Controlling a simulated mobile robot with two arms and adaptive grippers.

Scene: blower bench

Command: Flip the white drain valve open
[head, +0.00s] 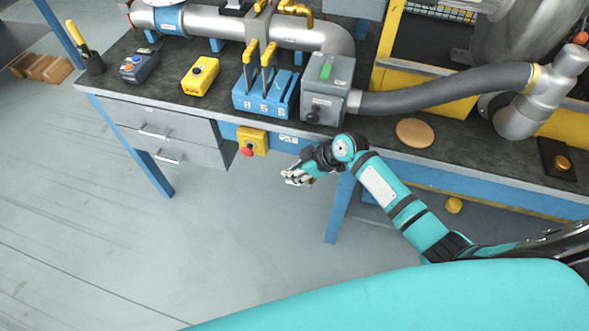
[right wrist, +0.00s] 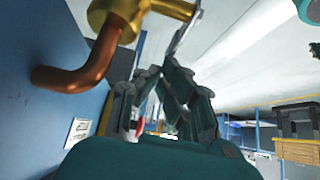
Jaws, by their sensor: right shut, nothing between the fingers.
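A brass drain valve (right wrist: 125,18) with a bent copper pipe (right wrist: 75,78) shows at the top left of the right wrist view. A thin pale lever (right wrist: 181,34) reaches from it towards my right fingertips. I cannot tell whether they touch. My right gripper (right wrist: 160,78) is shut and empty, just beside the lever's end. In the head view my right gripper (head: 295,178) is in front of the bench, below its front edge. The valve cannot be made out in the head view. My left gripper is not in view.
The bench top (head: 450,150) carries a blue lever block (head: 265,95), a grey box (head: 325,90) with a thick hose (head: 440,88), and a yellow button box (head: 200,76). A yellow box with a red button (head: 252,141) is on the bench front. Open floor lies in front.

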